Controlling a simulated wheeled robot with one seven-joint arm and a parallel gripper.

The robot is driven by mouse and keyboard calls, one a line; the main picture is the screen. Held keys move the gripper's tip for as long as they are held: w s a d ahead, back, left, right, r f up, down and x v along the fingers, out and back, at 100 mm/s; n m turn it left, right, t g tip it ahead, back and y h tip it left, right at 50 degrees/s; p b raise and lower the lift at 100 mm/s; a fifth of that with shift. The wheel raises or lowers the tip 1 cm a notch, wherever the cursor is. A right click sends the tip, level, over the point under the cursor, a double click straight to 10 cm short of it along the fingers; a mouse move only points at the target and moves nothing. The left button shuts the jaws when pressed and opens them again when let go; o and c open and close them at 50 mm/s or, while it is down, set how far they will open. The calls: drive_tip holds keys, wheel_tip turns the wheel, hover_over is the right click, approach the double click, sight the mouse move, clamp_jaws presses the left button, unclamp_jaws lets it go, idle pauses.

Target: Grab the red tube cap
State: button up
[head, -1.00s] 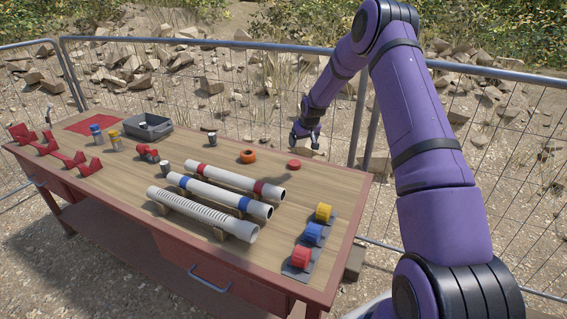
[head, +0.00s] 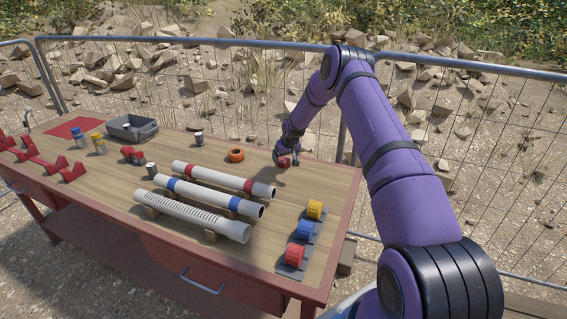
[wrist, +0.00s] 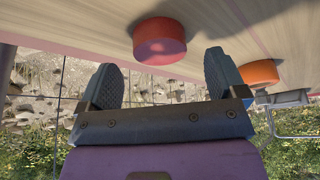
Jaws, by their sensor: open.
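The red tube cap (head: 284,162) lies on the wooden table near its far right edge. It is a short red disc, and in the wrist view (wrist: 160,42) it shows just beyond the gap between my fingertips. My gripper (head: 287,158) is low over the table at the cap and partly covers it in the head view. In the wrist view its two dark fingers (wrist: 163,72) are spread apart with nothing between them. I cannot tell whether either finger touches the cap.
An orange ring (head: 236,155) lies just left of the cap and shows in the wrist view (wrist: 259,73). White tubes with red (head: 222,179) and blue (head: 215,196) bands and a ribbed tube (head: 190,215) lie nearer. Tape rolls (head: 314,209) stand right. A grey bin (head: 131,129) sits far left.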

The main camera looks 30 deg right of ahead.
sight(284, 160)
drive_tip(key=shift+x, duration=1.6)
drive_tip(key=shift+s, duration=0.1)
drive_tip(key=c, duration=1)
